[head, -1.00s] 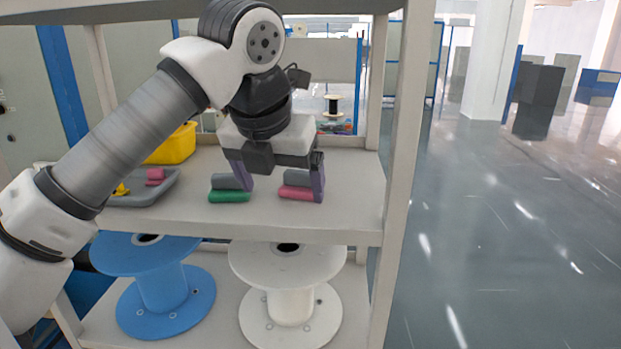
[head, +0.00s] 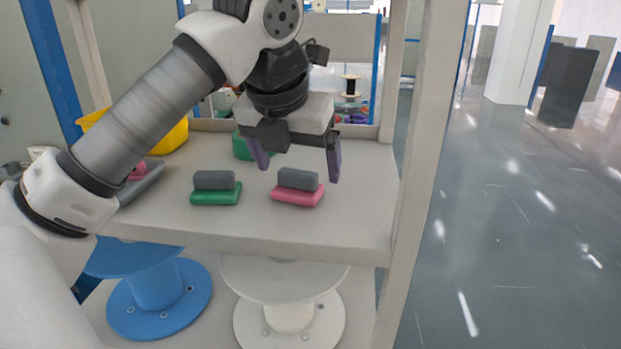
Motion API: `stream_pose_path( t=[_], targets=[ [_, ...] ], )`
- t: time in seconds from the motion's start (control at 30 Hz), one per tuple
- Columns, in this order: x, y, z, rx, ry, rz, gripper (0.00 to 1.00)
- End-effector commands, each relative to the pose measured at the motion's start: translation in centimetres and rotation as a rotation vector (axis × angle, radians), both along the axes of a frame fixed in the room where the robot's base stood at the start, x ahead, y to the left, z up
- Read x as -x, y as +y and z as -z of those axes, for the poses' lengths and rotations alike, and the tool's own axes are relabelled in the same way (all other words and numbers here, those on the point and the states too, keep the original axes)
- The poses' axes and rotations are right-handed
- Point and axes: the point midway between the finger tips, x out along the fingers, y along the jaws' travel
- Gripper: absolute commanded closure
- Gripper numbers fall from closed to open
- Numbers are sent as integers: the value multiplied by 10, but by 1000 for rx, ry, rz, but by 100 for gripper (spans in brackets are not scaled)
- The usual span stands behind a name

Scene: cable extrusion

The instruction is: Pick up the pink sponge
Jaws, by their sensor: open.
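The pink sponge (head: 298,195) lies on the shelf board (head: 350,225), right of its middle, with a grey block (head: 298,179) on top of it. My gripper (head: 299,172) points down with its two purple fingers spread apart. In the picture the fingers show just above and behind the pink sponge, one to each side. I see nothing between the fingers that they hold. How far the fingertips are from the sponge in depth, I cannot tell.
A green sponge (head: 216,197) with a grey block (head: 214,180) lies to the left. Another green thing (head: 242,147) shows behind my gripper. A yellow bin (head: 172,137) and a grey tray (head: 142,183) are at the left. A shelf post (head: 425,150) stands at the right.

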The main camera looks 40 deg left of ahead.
Motion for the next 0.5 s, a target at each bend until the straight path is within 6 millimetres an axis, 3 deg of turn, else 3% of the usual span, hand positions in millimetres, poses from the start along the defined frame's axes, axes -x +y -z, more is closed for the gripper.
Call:
stream_pose_path(
  t=[0.03,0.1,0.37,0.5],
  targets=[
    [3,2,19,3,1,-3,11],
    [4,4,24,3,1,-6,11],
    [5,4,24,2,0,-7,11],
    [5,4,24,2,0,-7,25]
  ],
)
